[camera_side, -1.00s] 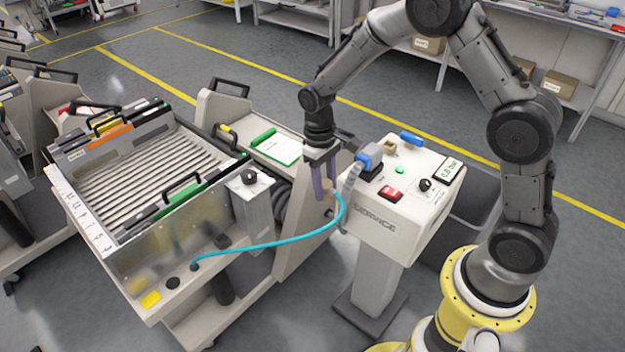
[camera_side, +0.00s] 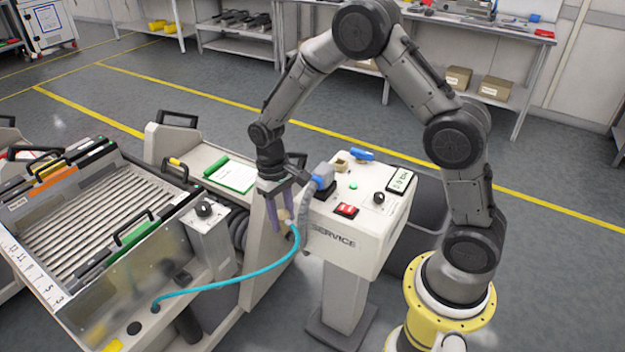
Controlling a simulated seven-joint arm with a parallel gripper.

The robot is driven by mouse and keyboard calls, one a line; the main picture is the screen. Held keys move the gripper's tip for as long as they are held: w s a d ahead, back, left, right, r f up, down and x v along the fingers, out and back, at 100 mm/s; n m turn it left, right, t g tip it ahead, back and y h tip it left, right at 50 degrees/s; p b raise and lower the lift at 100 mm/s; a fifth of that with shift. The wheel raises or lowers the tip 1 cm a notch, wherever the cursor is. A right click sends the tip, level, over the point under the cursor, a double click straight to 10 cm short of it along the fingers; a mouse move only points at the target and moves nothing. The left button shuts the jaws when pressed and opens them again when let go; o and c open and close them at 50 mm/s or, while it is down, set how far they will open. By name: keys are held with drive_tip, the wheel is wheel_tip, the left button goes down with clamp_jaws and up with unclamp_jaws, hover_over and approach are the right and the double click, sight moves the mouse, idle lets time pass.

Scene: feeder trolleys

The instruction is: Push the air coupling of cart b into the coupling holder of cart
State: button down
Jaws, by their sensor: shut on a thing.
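My gripper (camera_side: 280,214) points down between the feeder cart and the service stand. Its purple fingers are shut on the air coupling (camera_side: 284,215), a small pale piece mostly hidden by the fingers. A blue air hose (camera_side: 232,283) runs from the coupling in a sagging curve to the front ledge of the cart (camera_side: 95,300). The coupling is held in the air, left of the service stand. I cannot make out for sure which part is the coupling holder; dark round fittings (camera_side: 183,278) show on the cart's front ledge.
The white service stand (camera_side: 345,258) with buttons and a blue-grey plug (camera_side: 322,177) is close right of my gripper. A knob box (camera_side: 204,209) and a green clipboard (camera_side: 231,175) are to the left. A grey bin (camera_side: 420,215) stands behind the stand.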

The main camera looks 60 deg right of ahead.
drive_tip(key=shift+s+r+m, duration=0.25)
drive_tip(key=shift+s+m, duration=0.1)
drive_tip(key=shift+m, duration=0.75)
drive_tip(key=s+d+r+m, duration=0.3)
drive_tip(key=d+r+m, duration=0.1)
drive_tip(key=d+m, duration=0.2)
drive_tip(key=s+d+r+m+t, duration=0.1)
drive_tip(key=s+d+r+m, duration=0.2)
drive_tip(key=d+m, duration=0.3)
drive_tip(key=s+d+r+m+t+y, duration=0.1)
drive_tip(key=s+d+r+m, duration=0.2)
drive_tip(key=d, duration=0.7)
wheel_tip(320, 180, up, 2)
drive_tip(key=m, duration=0.3)
drive_tip(key=shift+s+r, duration=0.15)
drive_tip(key=shift+s, duration=0.15)
